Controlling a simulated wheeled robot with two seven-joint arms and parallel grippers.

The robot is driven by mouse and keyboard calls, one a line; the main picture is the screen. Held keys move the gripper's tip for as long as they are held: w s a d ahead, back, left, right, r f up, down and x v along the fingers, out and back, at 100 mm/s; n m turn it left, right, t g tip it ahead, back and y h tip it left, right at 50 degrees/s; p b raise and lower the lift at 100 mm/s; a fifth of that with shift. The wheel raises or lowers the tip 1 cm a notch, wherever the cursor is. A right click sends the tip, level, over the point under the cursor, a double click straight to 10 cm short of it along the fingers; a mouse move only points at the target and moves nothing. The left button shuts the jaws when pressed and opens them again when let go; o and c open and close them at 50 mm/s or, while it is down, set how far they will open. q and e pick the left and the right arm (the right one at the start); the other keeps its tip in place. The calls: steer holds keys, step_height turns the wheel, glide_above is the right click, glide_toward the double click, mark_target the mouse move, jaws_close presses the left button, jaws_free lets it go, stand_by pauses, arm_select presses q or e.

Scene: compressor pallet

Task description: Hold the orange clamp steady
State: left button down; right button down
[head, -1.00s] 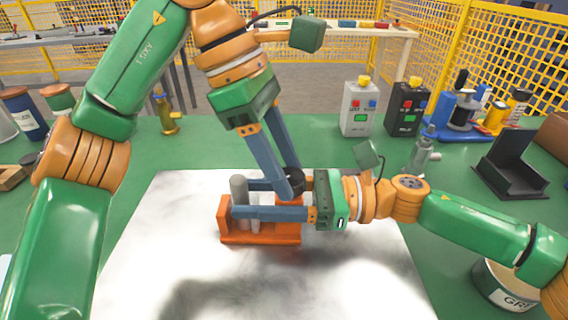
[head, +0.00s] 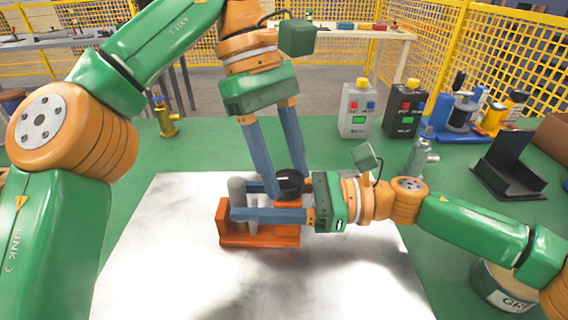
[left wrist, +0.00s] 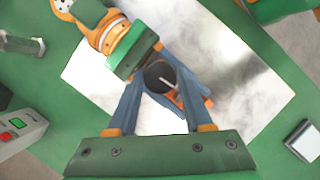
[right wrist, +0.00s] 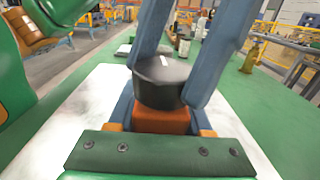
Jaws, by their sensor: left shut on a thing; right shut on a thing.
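My left gripper (head: 288,192) comes down from above, shut on a round black knob (head: 290,183) at the clamp's right end. The knob also shows between the left fingers in the left wrist view (left wrist: 158,76). The fingers hide part of the clamp.
The white sheet (head: 190,270) around the clamp is clear on the green table.

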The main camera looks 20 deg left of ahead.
stand_by(0.3)
arm_select(q)
steer(key=shift+c, duration=1.5)
jaws_free()
